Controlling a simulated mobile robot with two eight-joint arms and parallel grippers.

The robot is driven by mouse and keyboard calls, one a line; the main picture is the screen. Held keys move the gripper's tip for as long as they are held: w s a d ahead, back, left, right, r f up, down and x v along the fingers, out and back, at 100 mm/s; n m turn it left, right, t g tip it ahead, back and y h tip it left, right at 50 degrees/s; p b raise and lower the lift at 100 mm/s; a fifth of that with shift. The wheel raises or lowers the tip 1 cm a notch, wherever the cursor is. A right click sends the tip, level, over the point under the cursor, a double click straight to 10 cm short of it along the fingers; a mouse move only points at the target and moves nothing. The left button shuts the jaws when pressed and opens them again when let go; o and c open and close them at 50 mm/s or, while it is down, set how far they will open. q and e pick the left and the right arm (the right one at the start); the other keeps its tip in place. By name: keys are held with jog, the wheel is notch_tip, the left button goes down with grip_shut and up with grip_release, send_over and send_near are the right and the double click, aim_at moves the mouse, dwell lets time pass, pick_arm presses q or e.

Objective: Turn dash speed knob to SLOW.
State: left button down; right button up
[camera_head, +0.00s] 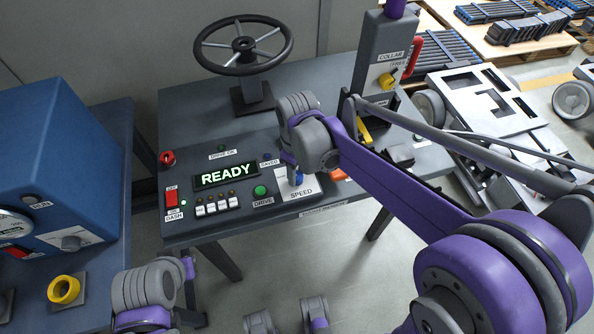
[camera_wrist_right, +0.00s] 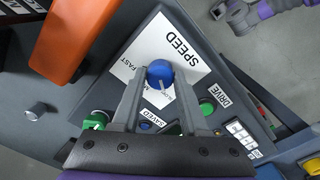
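The speed knob is a blue round knob with a white pointer line, on a white SPEED plate at the right end of the dash panel. In the head view the knob (camera_head: 297,178) shows just below my right wrist. In the right wrist view the knob (camera_wrist_right: 160,73) sits between the two fingertips of my right gripper (camera_wrist_right: 160,75), which nearly fill the space on either side of it. I cannot tell whether they press on it. FAST is readable on the plate (camera_wrist_right: 182,42) at the knob's upper left; lettering below the knob is partly hidden. My left gripper is not clearly visible.
The dash panel holds a lit READY display (camera_head: 226,176), a green DRIVE button (camera_head: 260,191) and a red switch (camera_head: 172,199). A steering wheel (camera_head: 243,45) stands behind. A grey COLLAR post (camera_head: 378,60) and an orange part (camera_wrist_right: 75,38) are close to my right gripper.

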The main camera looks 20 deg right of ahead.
aim_at(297, 175)
jog(key=o, duration=0.4)
notch_tip(297, 175, up, 11)
jog(key=shift+f+p, duration=0.1)
jog(key=shift+p, duration=0.45)
dwell(0.3)
jog(key=s+d+f+m+t+p, duration=0.1)
jog(key=s+d+m, duration=0.1)
jog(key=s, duration=0.2)
jog(key=s+d+f+m+t+p, duration=0.1)
jog(key=s+d+f+m+t, duration=0.1)
jog(key=s, duration=0.3)
jog(key=s+d+f+m+t+p, duration=0.1)
jog(key=s+d+f+m+t, duration=0.1)
jog(key=s+m, duration=0.2)
jog(key=shift+s+d+p, duration=0.2)
jog(key=shift+s+p, duration=0.15)
jog(key=shift+s, duration=0.4)
